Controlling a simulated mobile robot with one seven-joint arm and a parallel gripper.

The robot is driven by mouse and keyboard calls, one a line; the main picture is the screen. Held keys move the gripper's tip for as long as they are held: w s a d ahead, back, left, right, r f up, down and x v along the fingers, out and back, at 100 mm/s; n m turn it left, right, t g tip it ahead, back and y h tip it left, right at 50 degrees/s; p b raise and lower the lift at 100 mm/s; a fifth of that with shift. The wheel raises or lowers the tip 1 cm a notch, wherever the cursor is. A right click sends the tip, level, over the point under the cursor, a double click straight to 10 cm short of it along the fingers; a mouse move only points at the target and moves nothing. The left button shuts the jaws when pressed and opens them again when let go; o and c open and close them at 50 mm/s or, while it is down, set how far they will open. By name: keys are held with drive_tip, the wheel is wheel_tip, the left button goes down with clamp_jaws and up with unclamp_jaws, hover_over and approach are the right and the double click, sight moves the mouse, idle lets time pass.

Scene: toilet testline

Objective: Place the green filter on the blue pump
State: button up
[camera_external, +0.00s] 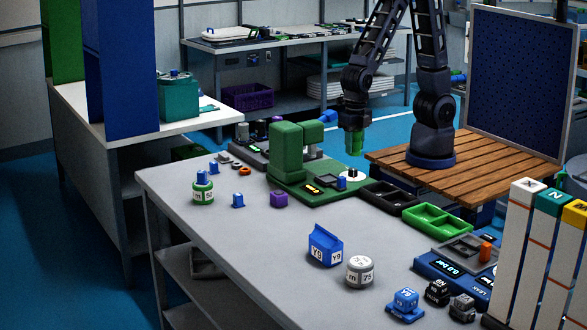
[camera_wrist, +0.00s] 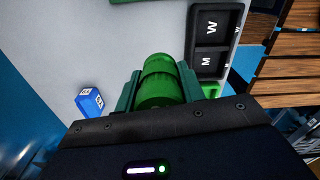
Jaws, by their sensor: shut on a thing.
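My gripper (camera_external: 355,118) points down above the right rear of the grey workbench, near the wooden platform. It is shut on the green filter (camera_external: 355,143), a green cylinder hanging below the jaws, clear of the bench. In the wrist view the filter (camera_wrist: 160,82) sits between the two fingers. No part is clearly marked as the blue pump. A small blue labelled block (camera_external: 406,303) stands at the bench's front right; a blue carton-shaped piece marked Y9 (camera_external: 325,246) stands nearer the middle. A blue labelled block (camera_wrist: 90,102) shows left in the wrist view; I cannot tell which one it is.
A green machine (camera_external: 287,152) stands left of the filter. Black trays (camera_external: 388,197) and a green tray (camera_external: 438,221) lie in front. A grey jar (camera_external: 360,271) is beside the carton. Tall white columns (camera_external: 517,250) rise at the right.

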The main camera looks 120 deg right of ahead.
drive_tip(key=shift+r, duration=0.5)
drive_tip(key=shift+w+a+r, duration=0.15)
drive_tip(key=shift+w+a, duration=0.05)
drive_tip(key=shift+w, duration=0.1)
drive_tip(key=w+a+r, duration=0.4)
drive_tip(key=w+a, duration=0.8)
drive_tip(key=w, duration=0.2)
drive_tip(key=r, duration=0.2)
hover_over(407, 292)
wheel_tip(407, 292, down, 20)
drive_tip(key=shift+r, duration=0.15)
